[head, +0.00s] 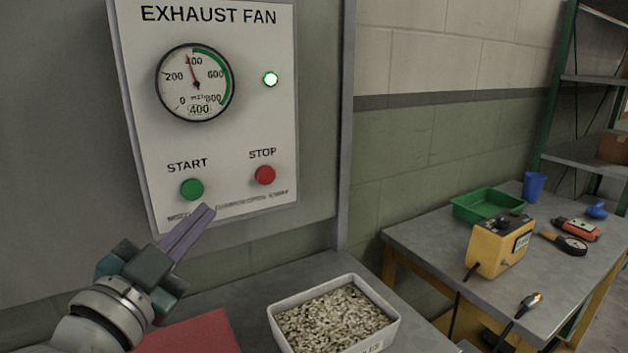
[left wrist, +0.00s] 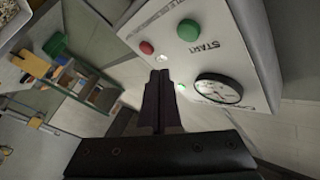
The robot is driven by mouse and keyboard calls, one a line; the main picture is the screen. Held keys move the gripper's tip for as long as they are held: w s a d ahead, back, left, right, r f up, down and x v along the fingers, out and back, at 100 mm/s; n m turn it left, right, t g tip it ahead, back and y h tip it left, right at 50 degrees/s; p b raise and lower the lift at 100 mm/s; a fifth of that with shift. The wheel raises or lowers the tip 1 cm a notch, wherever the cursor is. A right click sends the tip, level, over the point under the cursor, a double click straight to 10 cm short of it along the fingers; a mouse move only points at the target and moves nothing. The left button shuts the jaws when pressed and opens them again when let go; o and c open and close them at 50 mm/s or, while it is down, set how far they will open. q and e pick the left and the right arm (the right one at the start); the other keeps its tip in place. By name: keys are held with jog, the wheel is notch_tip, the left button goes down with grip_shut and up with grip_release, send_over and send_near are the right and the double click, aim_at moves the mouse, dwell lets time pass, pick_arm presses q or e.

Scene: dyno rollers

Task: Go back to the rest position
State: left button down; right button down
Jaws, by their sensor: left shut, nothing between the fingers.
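My left gripper (head: 205,215) is shut and empty, just in front of the lower edge of the exhaust fan panel (head: 225,120). Its closed fingers point up and right, below the green START button (head: 192,189) and left of the red STOP button (head: 265,175). In the left wrist view the closed fingers (left wrist: 161,75) show near the green button (left wrist: 188,30) and the red button (left wrist: 146,47). I cannot tell whether they touch the panel. My right gripper is not in view.
A white bin (head: 333,315) of pale pellets stands on the grey bench below the panel, beside a red flat surface (head: 190,335). At right, a table holds a green tray (head: 489,203), a yellow device (head: 498,247), a blue cup (head: 533,185) and hand tools. Shelving stands behind.

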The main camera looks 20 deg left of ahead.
pick_arm(q)
jog(key=s+d+f+g+h, duration=0.4)
jog(key=s+d+f+g, duration=0.4)
jog(key=s+d+g, duration=0.15)
jog(key=s+r+n+g+y+p, duration=0.2)
jog(key=s+n+g, duration=0.4)
jog(key=s, duration=1)
notch_tip(320, 180, up, 35)
jog(key=m+p, duration=0.1)
jog(key=p, duration=3.4)
jog(key=shift+w+a, duration=0.2)
jog(key=shift+w, duration=0.1)
jog(key=shift+g, duration=0.25)
